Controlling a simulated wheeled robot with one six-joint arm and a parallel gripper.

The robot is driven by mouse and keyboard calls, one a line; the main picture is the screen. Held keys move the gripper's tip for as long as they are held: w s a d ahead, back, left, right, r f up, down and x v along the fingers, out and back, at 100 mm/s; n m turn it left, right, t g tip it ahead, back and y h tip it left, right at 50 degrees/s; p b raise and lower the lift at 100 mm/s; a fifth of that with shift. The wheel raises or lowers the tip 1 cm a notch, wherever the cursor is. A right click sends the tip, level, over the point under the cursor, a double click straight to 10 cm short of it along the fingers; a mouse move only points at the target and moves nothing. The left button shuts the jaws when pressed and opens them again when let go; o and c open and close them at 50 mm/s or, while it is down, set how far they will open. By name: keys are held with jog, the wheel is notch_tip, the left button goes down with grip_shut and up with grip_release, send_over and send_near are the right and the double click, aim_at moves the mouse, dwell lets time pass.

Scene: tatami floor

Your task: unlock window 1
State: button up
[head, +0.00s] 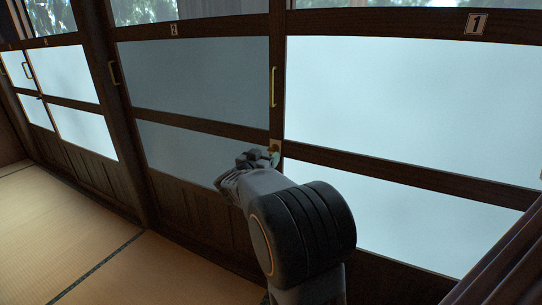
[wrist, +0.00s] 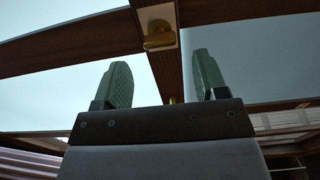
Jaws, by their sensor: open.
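Window 1 is the large frosted sliding panel (head: 400,110) at the right, marked by a plate with the number 1 (head: 476,23). A small brass lock (head: 275,149) sits on the dark upright at its left edge, below a long brass pull handle (head: 273,87). In the wrist view the brass lock (wrist: 159,36) shows on a pale plate, beyond the fingertips and between them. My gripper (wrist: 163,80) is open, with two green ridged fingers apart and nothing between them. In the head view my gripper (head: 262,158) is beside the lock, and my arm partly hides the area below it.
Window 2 (head: 195,75), with a number plate (head: 174,30), adjoins on the left. More panels with brass handles continue further left. Tatami floor (head: 60,225) lies open at the lower left. A dark wooden edge (head: 500,255) stands at the lower right.

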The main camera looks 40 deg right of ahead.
aim_at(271, 150)
jog(key=shift+b+x, duration=0.45)
jog(key=shift+x, duration=1.9)
jog(key=c, duration=0.9)
